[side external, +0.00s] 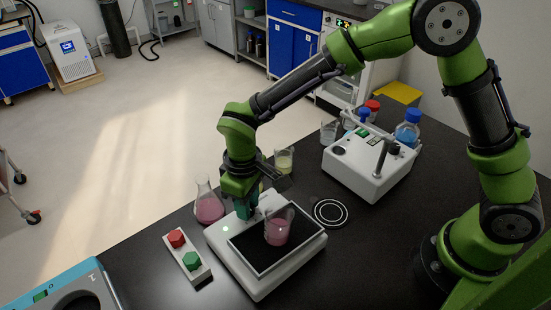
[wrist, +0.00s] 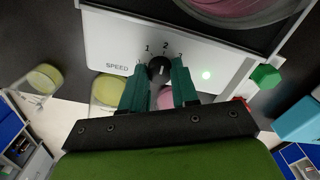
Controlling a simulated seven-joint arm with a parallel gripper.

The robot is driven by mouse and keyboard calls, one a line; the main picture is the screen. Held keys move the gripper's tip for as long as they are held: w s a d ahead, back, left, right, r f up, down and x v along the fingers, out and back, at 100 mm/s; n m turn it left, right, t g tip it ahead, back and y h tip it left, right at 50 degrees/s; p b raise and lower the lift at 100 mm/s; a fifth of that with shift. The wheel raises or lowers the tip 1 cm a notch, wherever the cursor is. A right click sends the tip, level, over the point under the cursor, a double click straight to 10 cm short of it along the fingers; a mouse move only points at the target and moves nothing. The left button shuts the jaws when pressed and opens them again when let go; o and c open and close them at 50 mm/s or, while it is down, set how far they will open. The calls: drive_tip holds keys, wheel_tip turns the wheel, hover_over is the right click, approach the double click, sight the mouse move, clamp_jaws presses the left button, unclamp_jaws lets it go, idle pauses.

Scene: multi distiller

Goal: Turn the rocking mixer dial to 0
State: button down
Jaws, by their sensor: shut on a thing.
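The rocking mixer (side external: 260,287) is a white box with a dark tray on top. In the wrist view its white panel (wrist: 105,35) carries the word SPEED, the marks 1, 2 and 3, and a lit green light (wrist: 206,75). The dial (wrist: 160,69) is a small black round knob below these marks. My gripper (wrist: 160,72) has its teal fingers on both sides of the dial and is shut on it. Where the dial points is too small to tell. In the side view my gripper (side external: 247,207) points down at the mixer's back edge, and the dial is hidden.
A beaker of pink liquid (side external: 278,230) stands on the mixer's tray. A pink flask (side external: 209,205) and a yellow beaker (side external: 284,161) stand behind. A box with red and green buttons (side external: 187,257) is at left. A white device (side external: 368,165) stands at right.

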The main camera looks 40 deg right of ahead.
drive_tip(key=shift+n, duration=0.3)
drive_tip(key=n, duration=1.3)
drive_tip(key=shift+r, duration=0.1)
drive_tip(key=shift+n, duration=2.2)
drive_tip(key=c, duration=0.8)
unclamp_jaws()
drive_tip(key=shift+c, duration=0.2)
